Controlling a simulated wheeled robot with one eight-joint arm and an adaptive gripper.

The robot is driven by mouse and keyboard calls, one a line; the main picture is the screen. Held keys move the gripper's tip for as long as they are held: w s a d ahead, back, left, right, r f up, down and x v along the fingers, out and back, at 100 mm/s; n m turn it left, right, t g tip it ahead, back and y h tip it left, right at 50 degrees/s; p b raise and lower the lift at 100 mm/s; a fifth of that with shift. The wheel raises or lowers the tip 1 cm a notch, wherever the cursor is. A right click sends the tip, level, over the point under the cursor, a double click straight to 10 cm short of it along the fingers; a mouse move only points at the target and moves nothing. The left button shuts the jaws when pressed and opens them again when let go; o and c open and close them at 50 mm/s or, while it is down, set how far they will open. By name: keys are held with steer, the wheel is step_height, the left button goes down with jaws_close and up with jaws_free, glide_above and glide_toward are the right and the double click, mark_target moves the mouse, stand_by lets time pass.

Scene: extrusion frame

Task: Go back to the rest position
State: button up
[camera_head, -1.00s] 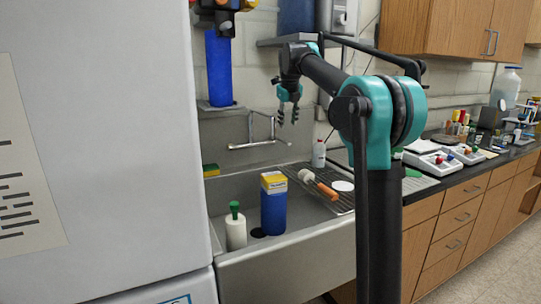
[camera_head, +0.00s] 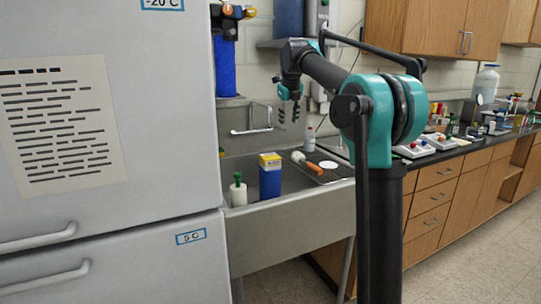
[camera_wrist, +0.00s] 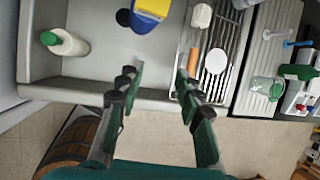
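My gripper (camera_head: 289,101) hangs from my raised arm in front of the sink's back wall in the head view. In the wrist view my gripper (camera_wrist: 158,72) has its two fingers spread apart, with nothing between them. Below it are the sink's front rim and the floor. My arm is bent, with its forearm reaching to the left over the sink.
A steel sink (camera_head: 290,235) holds a blue box with a yellow top (camera_head: 270,176) and a white bottle with a green cap (camera_head: 238,190). A drying rack (camera_wrist: 212,60) is at right. A fridge (camera_head: 110,160) stands left. The floor (camera_head: 480,255) at right is clear.

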steer(key=s+d+f+n, duration=0.4)
steer(key=s+f+n, duration=0.6)
steer(key=s+f, duration=0.3)
steer(key=s+d+f+n, duration=0.4)
steer(key=s+f+n, duration=0.6)
steer(key=s+f, duration=0.3)
steer(key=s+d+f+n, duration=0.4)
steer(key=s+f+n, duration=0.6)
steer(key=s, duration=0.7)
step_height(320, 180, down, 4)
steer(key=shift+s+r+n+g, duration=0.15)
steer(key=shift+s+n+g, duration=0.15)
steer(key=shift+g, duration=0.1)
